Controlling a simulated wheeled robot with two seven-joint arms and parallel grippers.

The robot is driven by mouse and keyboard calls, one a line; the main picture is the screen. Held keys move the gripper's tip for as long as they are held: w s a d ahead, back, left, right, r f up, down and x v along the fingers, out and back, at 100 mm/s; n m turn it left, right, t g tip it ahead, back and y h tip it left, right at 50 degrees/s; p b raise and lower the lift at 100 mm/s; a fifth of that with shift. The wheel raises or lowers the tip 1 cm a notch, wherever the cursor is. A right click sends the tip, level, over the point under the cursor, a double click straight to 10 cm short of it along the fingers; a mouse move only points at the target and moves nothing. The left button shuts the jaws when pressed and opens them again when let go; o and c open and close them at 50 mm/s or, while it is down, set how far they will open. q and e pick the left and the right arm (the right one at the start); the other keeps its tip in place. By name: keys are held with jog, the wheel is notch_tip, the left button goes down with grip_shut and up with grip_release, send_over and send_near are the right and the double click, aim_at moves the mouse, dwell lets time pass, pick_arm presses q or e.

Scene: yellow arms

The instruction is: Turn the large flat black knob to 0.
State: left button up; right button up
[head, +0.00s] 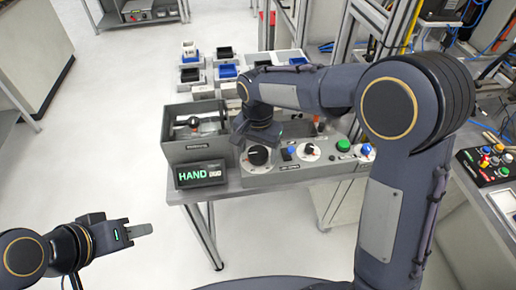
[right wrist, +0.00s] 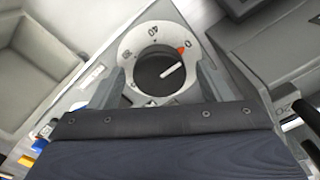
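The large flat black knob (head: 258,155) sits on the grey control panel at the table's front. In the right wrist view the knob (right wrist: 158,70) sits in a pale dial ring (right wrist: 128,45) marked 0 and 40. Its white pointer line aims to the upper right, a little below the red mark beside the 0. My right gripper (right wrist: 162,85) is open, with one finger on each side of the knob and gaps showing. In the head view my right gripper (head: 260,137) is over the knob's back edge.
A second dial (head: 308,152), a blue switch and a green button (head: 343,146) are right of the knob. A display reading HAND (head: 200,174) and a grey open box (head: 190,150) stand left. Small bins (head: 228,72) are behind. The floor at left is clear.

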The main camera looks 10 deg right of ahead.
aim_at(258, 152)
notch_tip(258, 152, up, 8)
jog(key=shift+f, duration=0.2)
jog(key=shift+r, duration=0.1)
dwell(0.6)
jog(key=shift+s+d+r, duration=0.1)
jog(key=shift+d, duration=0.2)
jog(key=s+d+r+n+t+y, duration=0.2)
jog(key=s+d+r+y, duration=0.15)
jog(key=s+d, duration=0.8)
jog(key=s+d+f+n+t, duration=0.2)
jog(key=s+f+t, duration=0.1)
jog(key=s, duration=0.8)
jog(key=shift+d+f+n+t, duration=0.35)
jog(key=shift+f+n+t, duration=0.05)
jog(key=shift+f, duration=0.5)
